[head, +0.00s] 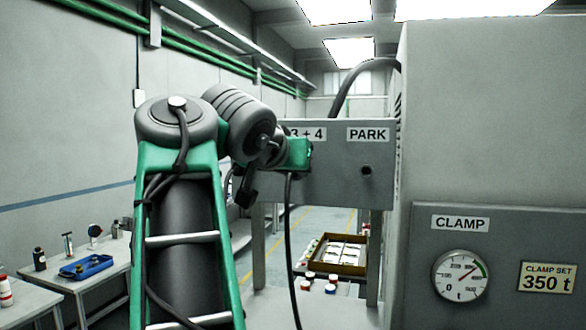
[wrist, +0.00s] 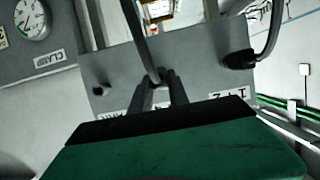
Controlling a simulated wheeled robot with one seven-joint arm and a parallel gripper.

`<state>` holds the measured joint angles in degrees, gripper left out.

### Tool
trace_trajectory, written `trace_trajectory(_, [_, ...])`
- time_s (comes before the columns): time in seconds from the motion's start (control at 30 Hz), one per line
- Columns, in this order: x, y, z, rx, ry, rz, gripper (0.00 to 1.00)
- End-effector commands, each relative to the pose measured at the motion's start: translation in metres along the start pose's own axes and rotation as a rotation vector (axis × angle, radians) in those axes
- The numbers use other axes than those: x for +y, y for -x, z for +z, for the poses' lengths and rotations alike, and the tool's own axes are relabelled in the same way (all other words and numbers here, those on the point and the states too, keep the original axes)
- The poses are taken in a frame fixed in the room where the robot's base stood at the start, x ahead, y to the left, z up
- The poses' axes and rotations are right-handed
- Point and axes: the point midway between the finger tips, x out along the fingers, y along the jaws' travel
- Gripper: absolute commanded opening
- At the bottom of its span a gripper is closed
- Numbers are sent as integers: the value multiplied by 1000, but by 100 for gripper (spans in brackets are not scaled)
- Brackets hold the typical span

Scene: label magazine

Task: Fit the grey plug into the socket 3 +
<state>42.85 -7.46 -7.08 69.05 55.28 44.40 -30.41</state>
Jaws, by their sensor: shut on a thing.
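The grey panel (head: 335,185) carries the labels "3 + 4" (head: 307,134) and "PARK" (head: 368,134). My gripper (wrist: 160,78) is at the panel's face, around the 3 + 4 position, and hides the socket there. It is shut on the grey plug, which is mostly hidden between the fingers. The plug's cable (wrist: 143,40) leaves the fingertips; in the head view the cable (head: 290,235) hangs down below my gripper (head: 308,153). I cannot tell whether the plug is in the socket or just in front of it.
The park hole (head: 366,170) is empty. In the wrist view, a black plug with a cable (wrist: 238,60) sits at the label "1 + 2" (wrist: 230,95). A clamp gauge (head: 460,275) is on the cabinet at right. A tray (head: 340,255) lies low behind the panel.

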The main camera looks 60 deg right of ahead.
Motion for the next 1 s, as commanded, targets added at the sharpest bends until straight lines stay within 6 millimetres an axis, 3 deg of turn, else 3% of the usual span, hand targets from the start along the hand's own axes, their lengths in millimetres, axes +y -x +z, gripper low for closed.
trace_trajectory(1.0, [0,-20,-7,1,1,0,0])
